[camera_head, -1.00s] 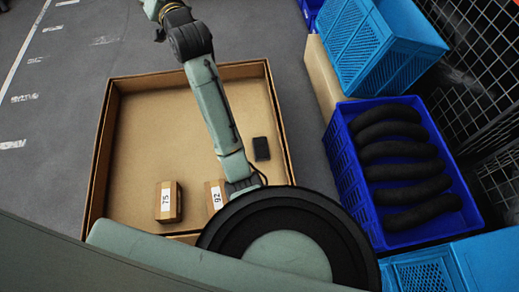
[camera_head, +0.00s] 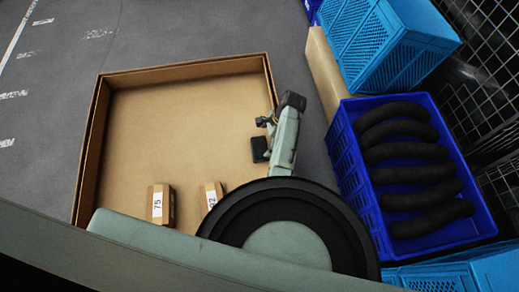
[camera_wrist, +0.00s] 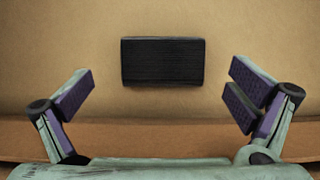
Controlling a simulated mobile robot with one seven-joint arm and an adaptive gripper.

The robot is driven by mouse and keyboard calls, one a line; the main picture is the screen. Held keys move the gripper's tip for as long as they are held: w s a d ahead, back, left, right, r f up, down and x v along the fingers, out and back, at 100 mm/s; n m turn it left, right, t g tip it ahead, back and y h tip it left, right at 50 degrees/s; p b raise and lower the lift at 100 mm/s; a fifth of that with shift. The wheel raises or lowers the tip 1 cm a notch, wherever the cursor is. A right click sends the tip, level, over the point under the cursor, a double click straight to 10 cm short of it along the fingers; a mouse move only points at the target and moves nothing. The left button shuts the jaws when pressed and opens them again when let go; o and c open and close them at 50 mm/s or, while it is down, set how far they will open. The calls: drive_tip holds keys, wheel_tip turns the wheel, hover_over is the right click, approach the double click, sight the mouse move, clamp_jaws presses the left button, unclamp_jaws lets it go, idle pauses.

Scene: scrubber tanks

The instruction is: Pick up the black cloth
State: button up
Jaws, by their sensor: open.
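The black cloth (camera_head: 260,148) is a small dark rectangular bundle on the floor of the cardboard box (camera_head: 150,120), near its right wall. In the wrist view the cloth (camera_wrist: 163,62) lies flat with a ribbed dark surface, ahead of the fingertips and roughly centred between them. My gripper (camera_wrist: 160,92) is open and empty, its purple finger pads wide apart on either side. Nothing touches the cloth in that view. In the head view my arm stands over the box's right side beside the cloth, and the fingers are hard to make out.
Two small cartons, one marked 75 (camera_head: 161,205) and one partly hidden (camera_head: 211,195), stand at the box's near side. A blue crate (camera_head: 345,160) with several black rolls (camera_head: 405,155) stands to the right, below a light blue crate (camera_head: 385,45).

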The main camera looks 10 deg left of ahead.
sight(256, 148)
drive_tip(key=b+x, duration=0.1)
drive_tip(key=x, duration=0.6)
drive_tip(key=shift+w+a, duration=0.1)
drive_tip(key=shift+a, duration=0.1)
drive_tip(key=shift+c, duration=0.4)
drive_tip(key=c, duration=0.7)
